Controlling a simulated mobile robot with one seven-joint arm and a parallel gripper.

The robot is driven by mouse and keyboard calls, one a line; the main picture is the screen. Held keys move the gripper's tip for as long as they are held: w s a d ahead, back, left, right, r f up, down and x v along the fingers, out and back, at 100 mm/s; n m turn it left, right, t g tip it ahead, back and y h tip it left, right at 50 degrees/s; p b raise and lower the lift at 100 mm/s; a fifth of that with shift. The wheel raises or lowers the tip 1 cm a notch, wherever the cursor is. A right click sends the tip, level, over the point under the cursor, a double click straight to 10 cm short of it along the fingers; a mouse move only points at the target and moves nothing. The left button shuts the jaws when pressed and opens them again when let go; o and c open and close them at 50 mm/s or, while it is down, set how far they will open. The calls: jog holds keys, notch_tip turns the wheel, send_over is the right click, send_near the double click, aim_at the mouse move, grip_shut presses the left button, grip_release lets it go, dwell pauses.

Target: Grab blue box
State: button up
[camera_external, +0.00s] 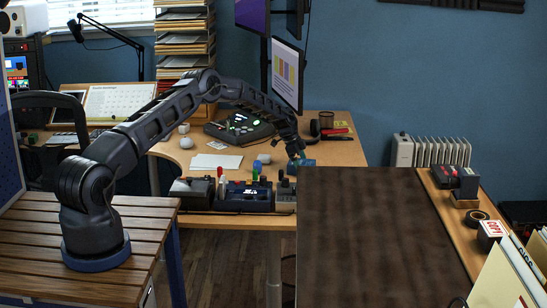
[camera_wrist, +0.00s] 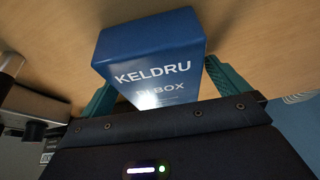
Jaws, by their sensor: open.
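The blue box (camera_wrist: 150,50) has white lettering reading "KELDRU" and "BOX". In the wrist view it lies between the two teal fingers of my gripper (camera_wrist: 160,82), one on each side. The fingers are open; I cannot tell whether either touches the box. In the external view my gripper (camera_external: 296,150) is low over the desk's right part, at the blue box (camera_external: 308,163), which it partly hides.
The wooden desk (camera_external: 341,153) carries a row of devices with knobs (camera_external: 245,195) just left of the gripper. A dark brown table top (camera_external: 380,230) lies close at the right. A black mesh cup (camera_external: 326,120) and a monitor (camera_external: 286,75) stand behind.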

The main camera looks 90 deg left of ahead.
jog(key=shift+f, duration=0.15)
jog(key=c, duration=1.3)
